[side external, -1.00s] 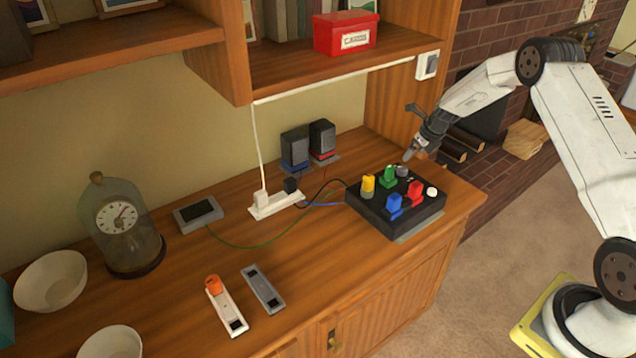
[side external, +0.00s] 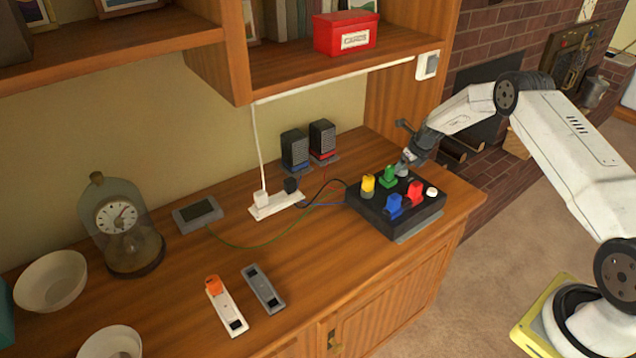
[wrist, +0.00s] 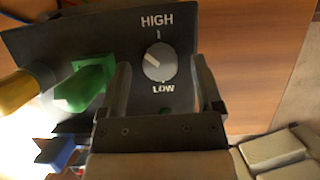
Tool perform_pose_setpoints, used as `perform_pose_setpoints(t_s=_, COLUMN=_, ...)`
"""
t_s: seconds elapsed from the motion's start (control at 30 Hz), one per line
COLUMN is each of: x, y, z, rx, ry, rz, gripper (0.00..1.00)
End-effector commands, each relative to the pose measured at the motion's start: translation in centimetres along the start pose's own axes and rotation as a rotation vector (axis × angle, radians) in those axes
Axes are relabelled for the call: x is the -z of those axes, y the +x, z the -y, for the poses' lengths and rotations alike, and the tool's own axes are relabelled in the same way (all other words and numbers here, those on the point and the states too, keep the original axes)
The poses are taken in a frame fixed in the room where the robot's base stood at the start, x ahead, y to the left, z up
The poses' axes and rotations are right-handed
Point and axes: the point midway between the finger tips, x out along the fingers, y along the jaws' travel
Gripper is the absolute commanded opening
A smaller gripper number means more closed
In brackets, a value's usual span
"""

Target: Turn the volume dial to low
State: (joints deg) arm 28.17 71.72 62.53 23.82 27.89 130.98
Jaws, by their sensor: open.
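The volume dial (wrist: 159,61) is a round grey knob on a black panel, with HIGH printed above it and LOW below it in the wrist view. A small light mark slants on its face; I cannot tell clearly which end points. My gripper (wrist: 161,66) is open, with one finger on each side of the dial and visible gaps between. In the side view my gripper (side external: 404,165) is at the back of the black control box (side external: 380,222), over the dial's place, and largely hides the dial.
A green switch (side external: 388,177) stands close to the dial, just left of my gripper's left finger in the wrist view. Yellow (side external: 368,185), blue (side external: 394,207) and red (side external: 416,194) controls and a white button (side external: 432,192) share the box. Two speakers (side external: 322,138) stand behind.

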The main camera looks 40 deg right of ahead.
Motion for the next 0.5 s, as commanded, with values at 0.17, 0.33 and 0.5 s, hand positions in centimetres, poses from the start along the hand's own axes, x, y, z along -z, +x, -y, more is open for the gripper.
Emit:
perform_pose_setpoints(t_s=0.17, x=0.03, y=0.81, z=-0.03, rx=0.000, ry=0.000, rz=0.000, gripper=0.84)
perform_pose_setpoints(t_s=0.33, x=0.06, y=1.02, z=-0.03, rx=0.000, ry=0.001, rz=-0.001, gripper=0.84)
perform_pose_setpoints(t_s=0.5, x=0.05, y=1.00, z=-0.02, rx=0.000, ry=0.001, rz=0.000, gripper=0.84)
